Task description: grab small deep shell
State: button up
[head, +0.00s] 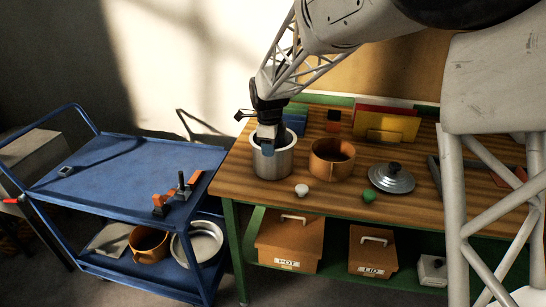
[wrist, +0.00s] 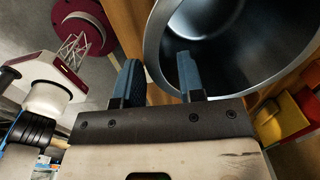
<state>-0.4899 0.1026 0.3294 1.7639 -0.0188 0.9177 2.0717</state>
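A deep steel pot (head: 272,165) stands upright near the left end of the wooden table, and its open mouth fills the upper right of the wrist view (wrist: 235,85). It looks like the small deep shell. My gripper (head: 268,146) points down at the pot's mouth. In the wrist view my gripper (wrist: 160,78) has its two blue-grey fingers apart with nothing clamped. The right finger overlaps the pot's inside and the left finger appears outside the rim. Whether either touches the wall cannot be told.
A copper pot (head: 332,167) stands close to the right, then a grey lid (head: 391,179). Small white (head: 301,190) and green (head: 369,196) knobs lie in front. Colored bins (head: 388,125) stand behind. A blue cart (head: 125,170) is at left; its top is mostly clear.

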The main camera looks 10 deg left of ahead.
jog(key=shift+f, duration=1.45)
grip_shut()
